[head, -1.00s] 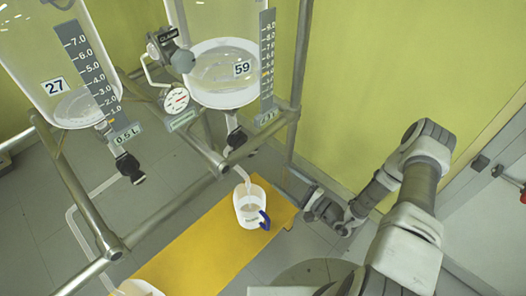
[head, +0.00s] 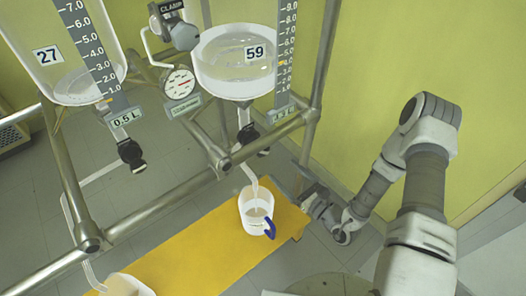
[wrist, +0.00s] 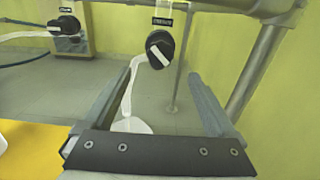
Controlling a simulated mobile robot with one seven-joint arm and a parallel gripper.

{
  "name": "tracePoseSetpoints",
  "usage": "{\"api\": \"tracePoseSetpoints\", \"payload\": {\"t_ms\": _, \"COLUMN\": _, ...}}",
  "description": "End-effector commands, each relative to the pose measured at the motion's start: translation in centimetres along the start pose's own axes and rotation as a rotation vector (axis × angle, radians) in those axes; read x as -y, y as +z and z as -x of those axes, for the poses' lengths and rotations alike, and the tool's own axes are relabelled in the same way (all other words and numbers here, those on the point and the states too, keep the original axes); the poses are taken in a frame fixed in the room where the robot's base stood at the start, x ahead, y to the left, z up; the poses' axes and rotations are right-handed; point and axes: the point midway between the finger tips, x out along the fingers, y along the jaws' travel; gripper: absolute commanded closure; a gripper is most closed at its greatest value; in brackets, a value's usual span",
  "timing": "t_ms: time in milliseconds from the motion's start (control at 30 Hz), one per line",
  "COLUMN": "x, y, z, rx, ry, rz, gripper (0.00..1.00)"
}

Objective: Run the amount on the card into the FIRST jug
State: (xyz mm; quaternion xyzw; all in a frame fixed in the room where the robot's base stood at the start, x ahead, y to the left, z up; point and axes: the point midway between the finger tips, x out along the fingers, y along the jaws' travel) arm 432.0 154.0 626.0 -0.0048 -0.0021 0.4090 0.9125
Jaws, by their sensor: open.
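Glass vessel 59 (head: 235,75) holds clear liquid; its black tap (head: 246,134) hangs below. A tube leads from it down to a white jug (head: 257,208) with a blue handle. I cannot tell whether liquid runs. A second jug (head: 125,286) is cut off at the bottom left. Vessel 27 (head: 75,70) has its own black tap (head: 130,153). My gripper (head: 325,210) is right of the upright jug. In the wrist view my gripper (wrist: 158,85) is open and empty, facing a black knob (wrist: 160,47) with a slanted white bar. No card is readable.
The jugs stand on a yellow bench (head: 205,255). A metal tube frame (head: 150,212) runs beside the vessels. A dial gauge (head: 180,84) and a clamp (head: 180,35) sit between them. Another black tap (wrist: 64,25) shows at the wrist view's upper left.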

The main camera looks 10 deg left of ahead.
Motion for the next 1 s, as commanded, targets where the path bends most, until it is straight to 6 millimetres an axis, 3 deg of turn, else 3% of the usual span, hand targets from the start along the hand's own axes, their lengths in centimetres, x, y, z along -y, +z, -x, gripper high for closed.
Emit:
{"api": "tracePoseSetpoints", "payload": {"t_ms": 300, "x": -0.1, "y": -0.2, "z": -7.1, "rx": 0.003, "ry": 0.003, "rz": 0.004, "gripper": 0.08}}
{"api": "tracePoseSetpoints", "payload": {"t_ms": 500, "x": 0.0, "y": -0.1, "z": -10.3, "rx": 0.002, "ry": 0.002, "rz": 0.003, "gripper": 0.08}}
{"api": "tracePoseSetpoints", "payload": {"t_ms": 700, "x": 0.0, "y": 0.0, "z": -11.6, "rx": 0.001, "ry": 0.0, "rz": 0.001, "gripper": 0.08}}
{"api": "tracePoseSetpoints", "payload": {"t_ms": 967, "x": 0.0, "y": 0.0, "z": -11.7, "rx": 0.0, "ry": 0.0, "rz": 0.001, "gripper": 0.08}}
{"api": "tracePoseSetpoints", "payload": {"t_ms": 1000, "x": 0.0, "y": 0.0, "z": -11.7, "rx": 0.0, "ry": 0.0, "rz": 0.001, "gripper": 0.12}}
